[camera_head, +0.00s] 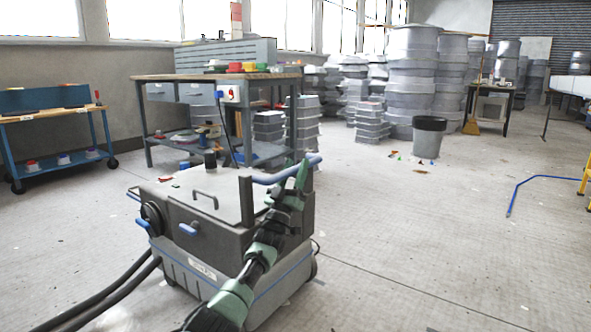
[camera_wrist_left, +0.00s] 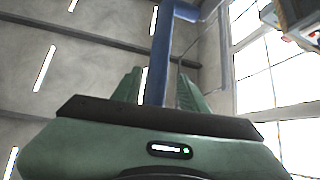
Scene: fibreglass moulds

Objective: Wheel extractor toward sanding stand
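The extractor (camera_head: 230,235) is a grey wheeled box with a dark upper part, a flat lid and black hoses at its left. Its blue push handle (camera_head: 270,179) runs along the right side of its top and shows as a blue bar in the left wrist view (camera_wrist_left: 160,60). My left gripper (camera_head: 302,174) has its green fingers at the handle's far end. My right gripper is not in view. I cannot pick out a sanding stand for certain.
A workbench (camera_head: 215,77) stands just behind the extractor. A blue cart (camera_head: 55,115) is at the left. A dark bin (camera_head: 428,138) stands at the right, with small scraps (camera_head: 400,156) beside it. Stacked grey moulds (camera_head: 412,75) fill the back. The floor (camera_head: 420,235) at right is largely clear.

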